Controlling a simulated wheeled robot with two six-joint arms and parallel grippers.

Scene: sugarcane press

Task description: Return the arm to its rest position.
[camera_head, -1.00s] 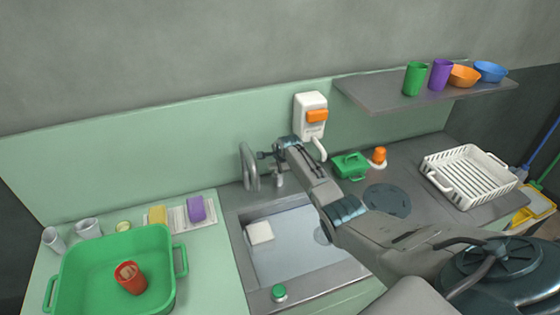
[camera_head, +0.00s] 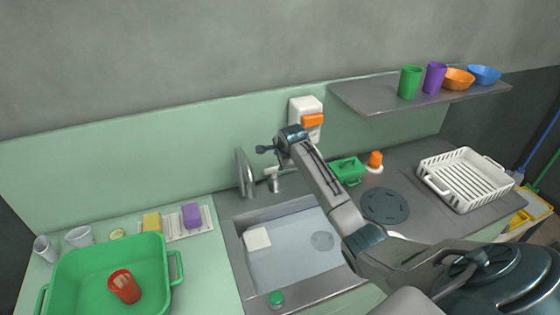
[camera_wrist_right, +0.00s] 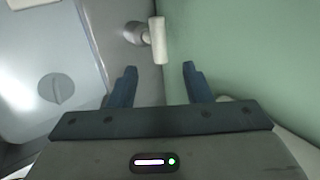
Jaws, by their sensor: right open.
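My right gripper (camera_head: 268,149) is raised over the back of the sink, in front of the white wall dispenser (camera_head: 306,112) with its orange button. In the right wrist view its two blue fingers (camera_wrist_right: 158,88) stand apart with nothing between them. Beyond the fingertips there is the faucet handle (camera_wrist_right: 158,40), and it also shows in the head view (camera_head: 273,178). My right arm reaches in from the lower right and hides part of the counter and the dispenser's lower part. My left gripper is in neither view.
The sink (camera_head: 290,250) lies below the arm, with a metal faucet (camera_head: 244,173) at its back. A green tub (camera_head: 75,275) holding a red cup (camera_head: 123,286) stands at the left. A white dish rack (camera_head: 466,180) stands at the right, under a shelf (camera_head: 385,106) with cups and bowls.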

